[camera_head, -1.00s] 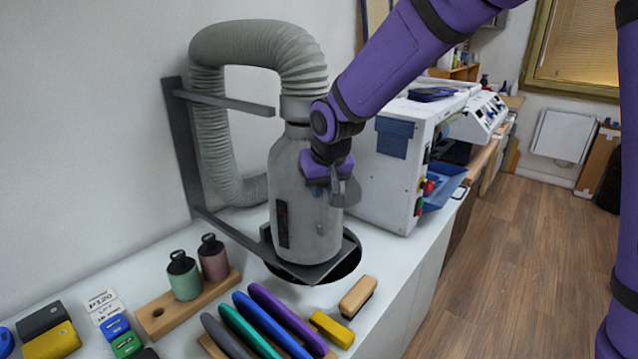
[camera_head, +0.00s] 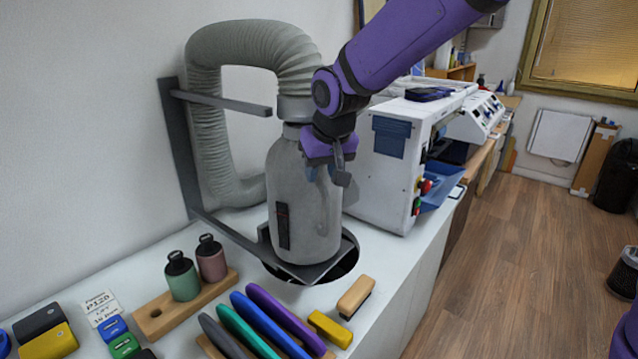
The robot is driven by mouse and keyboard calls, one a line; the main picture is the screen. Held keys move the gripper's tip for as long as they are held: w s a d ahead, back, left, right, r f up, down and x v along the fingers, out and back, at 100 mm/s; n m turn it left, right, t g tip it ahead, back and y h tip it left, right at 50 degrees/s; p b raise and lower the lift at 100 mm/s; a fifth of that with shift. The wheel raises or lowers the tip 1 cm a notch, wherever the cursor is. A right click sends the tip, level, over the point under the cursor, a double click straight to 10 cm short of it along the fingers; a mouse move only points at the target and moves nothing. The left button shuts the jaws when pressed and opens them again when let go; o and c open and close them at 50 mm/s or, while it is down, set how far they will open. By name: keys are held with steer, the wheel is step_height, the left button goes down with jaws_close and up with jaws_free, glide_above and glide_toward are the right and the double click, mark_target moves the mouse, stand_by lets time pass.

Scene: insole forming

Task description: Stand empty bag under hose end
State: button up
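The grey bag (camera_head: 298,218) stands upright on a dark plate (camera_head: 310,272), directly below the end of the ribbed grey hose (camera_head: 297,75). The bag's narrow neck meets the collar (camera_head: 295,108) at the hose end; I cannot tell whether they are fastened. A dark narrow window shows on the bag's front. My gripper (camera_head: 330,178) points down in front of the bag's upper right side and hides part of it. I cannot tell whether its fingers touch the bag or how far apart they are.
A dark wall bracket (camera_head: 180,150) holds the hose at the left. A white machine (camera_head: 388,165) stands close on the right. A round dark hole (camera_head: 350,262) opens in the bench around the plate. Bottles, coloured blocks and long coloured tools crowd the front of the bench.

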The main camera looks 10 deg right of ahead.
steer(key=a+v, duration=0.1)
steer(key=v, duration=0.5)
steer(key=s+d+r+m, duration=0.1)
steer(key=s+d+r, duration=0.2)
steer(key=s+d, duration=0.4)
steer(key=s+d+r+m, duration=0.1)
steer(key=s+d+r, duration=0.1)
steer(key=s+d, duration=0.5)
steer(key=s+d+f+m+t+h, duration=0.1)
steer(key=s+d+f, duration=0.1)
steer(key=s+d, duration=0.7)
steer(key=shift+s+f, duration=0.3)
steer(key=shift+s, duration=0.95)
steer(key=shift+d, duration=0.1)
